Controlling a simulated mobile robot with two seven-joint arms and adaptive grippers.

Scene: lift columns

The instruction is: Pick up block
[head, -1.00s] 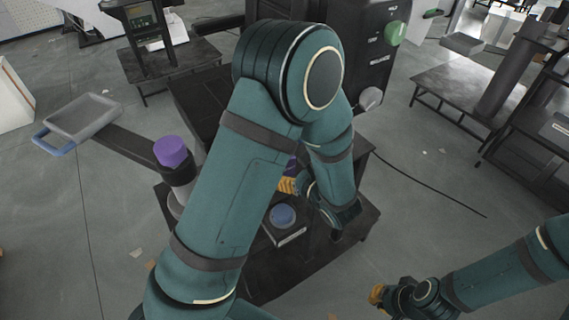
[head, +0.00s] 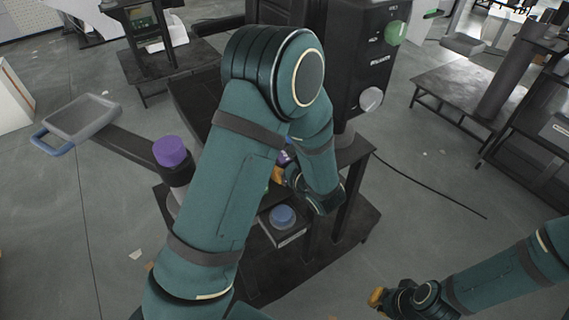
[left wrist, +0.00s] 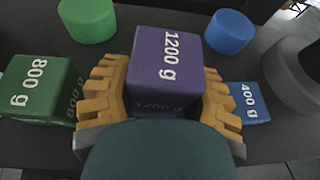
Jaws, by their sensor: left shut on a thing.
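A purple block marked 1200 g (left wrist: 166,62) stands between the yellow fingers of my left gripper (left wrist: 165,95) in the left wrist view. The fingers are shut on its two sides. In the head view my left gripper (head: 277,173) is mostly hidden behind my arm, and only a sliver of purple shows beside it. A green block marked 800 g (left wrist: 36,85) is to the left in the left wrist view, and a blue block marked 400 g (left wrist: 249,100) is to the right. My right gripper (head: 377,297) is low in the head view, apart from the blocks; its opening is unclear.
A green cylinder (left wrist: 87,20) and a blue cylinder (left wrist: 230,31) stand behind the blocks. A purple round knob (head: 170,151) tops a dark post left of my arm. A dark machine (head: 367,62) stands behind.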

